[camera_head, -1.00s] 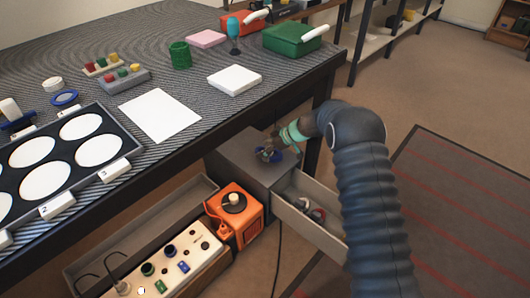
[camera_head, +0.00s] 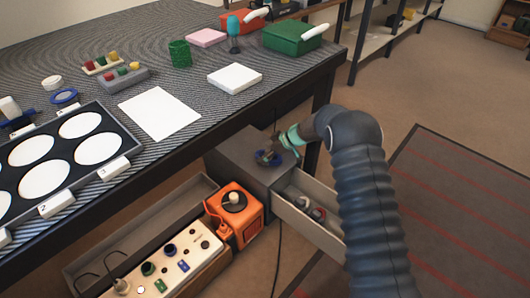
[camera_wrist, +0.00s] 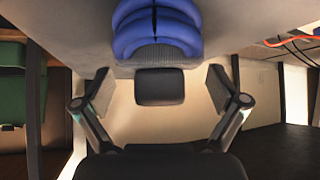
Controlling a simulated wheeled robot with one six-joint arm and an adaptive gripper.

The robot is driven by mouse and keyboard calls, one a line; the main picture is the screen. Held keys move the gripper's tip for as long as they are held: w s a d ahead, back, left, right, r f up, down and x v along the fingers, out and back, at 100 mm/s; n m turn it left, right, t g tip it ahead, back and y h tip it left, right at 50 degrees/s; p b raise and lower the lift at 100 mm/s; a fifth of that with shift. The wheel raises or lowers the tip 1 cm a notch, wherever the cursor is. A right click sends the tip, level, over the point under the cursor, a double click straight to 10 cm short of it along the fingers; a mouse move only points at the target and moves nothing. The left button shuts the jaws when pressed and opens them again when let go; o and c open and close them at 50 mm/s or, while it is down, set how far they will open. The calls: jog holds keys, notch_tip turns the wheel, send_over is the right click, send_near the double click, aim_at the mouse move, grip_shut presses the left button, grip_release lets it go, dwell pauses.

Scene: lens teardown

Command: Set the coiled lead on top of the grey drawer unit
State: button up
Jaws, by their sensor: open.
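The coiled lead (camera_head: 275,160) is blue and lies on top of the grey drawer unit (camera_head: 236,146), under the table's front edge. My gripper (camera_head: 264,157) is right at the coil and hides part of it in the head view. In the wrist view, the blue loops of the coil (camera_wrist: 157,28) rest on a grey surface at the top of the picture.
The unit's drawer (camera_head: 310,222) is pulled out, with small items inside. An orange device (camera_head: 235,215) stands beside the unit on the left. The table (camera_head: 200,130) overhangs close by. Carpeted floor lies to the right.

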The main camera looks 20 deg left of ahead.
jog(key=shift+r+p, duration=0.2)
jog(key=shift+p, duration=0.1)
jog(key=s+d+r+m+t+h, duration=0.1)
jog(key=s+d+r+m, duration=0.1)
jog(key=d+r, duration=0.7)
jog(key=s+d+r+m, duration=0.1)
jog(key=s+d+r, duration=0.2)
jog(key=d+r, duration=0.7)
jog(key=s+d+r+m+t+h, duration=0.1)
jog(key=s+d+r+m+h, duration=0.3)
jog(key=s+d+r, duration=0.6)
jog(key=s+d+r+m+t+h, duration=0.1)
jog(key=s+d+m, duration=0.4)
jog(key=s, duration=0.7)
jog(key=s+d+r+m+t+h, duration=0.2)
jog(key=s+d+m, duration=0.4)
jog(key=s+d, duration=0.3)
jog(key=s+r+h+b, duration=0.1)
jog(key=s, duration=0.2)
jog(key=shift+s+d+r+t, duration=0.15)
jog(key=shift+s+d+t, duration=0.05)
jog(key=shift+d+t, duration=0.1)
